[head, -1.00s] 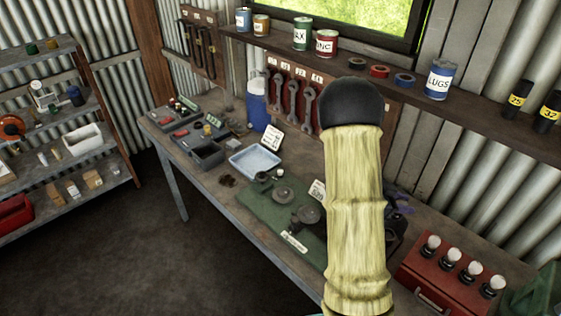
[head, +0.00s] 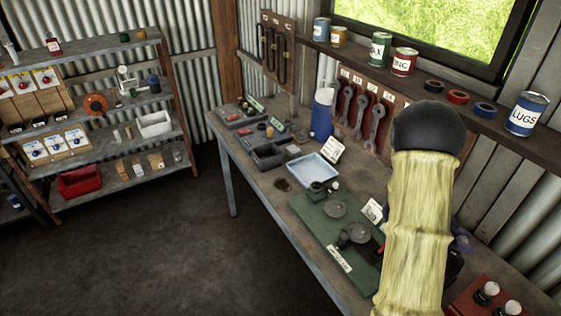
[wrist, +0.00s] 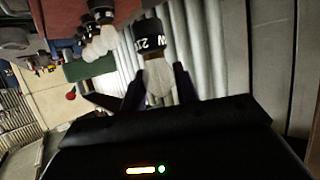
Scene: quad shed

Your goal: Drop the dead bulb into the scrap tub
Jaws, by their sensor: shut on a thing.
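My gripper (wrist: 160,92) is shut on a bulb (wrist: 158,76) in the wrist view. The bulb has whitish glass between the dark fingers and a black, white-lettered collar pointing away from me. In the head view my arm hides the gripper and the held bulb almost entirely. No tub is readably labelled as scrap. A red open bin (head: 80,182) sits on the lowest part of the left shelf, and a white open tub (head: 155,124) stands on the shelf above; I cannot tell whether either is the scrap tub.
The workbench (head: 262,197) runs along the wall with a pale blue tray (head: 313,169), a green mat (head: 312,222) and dark trays. More bulbs (head: 486,292) stand on a red box (head: 472,302) at lower right. The floor (head: 130,255) between shelf and bench is clear.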

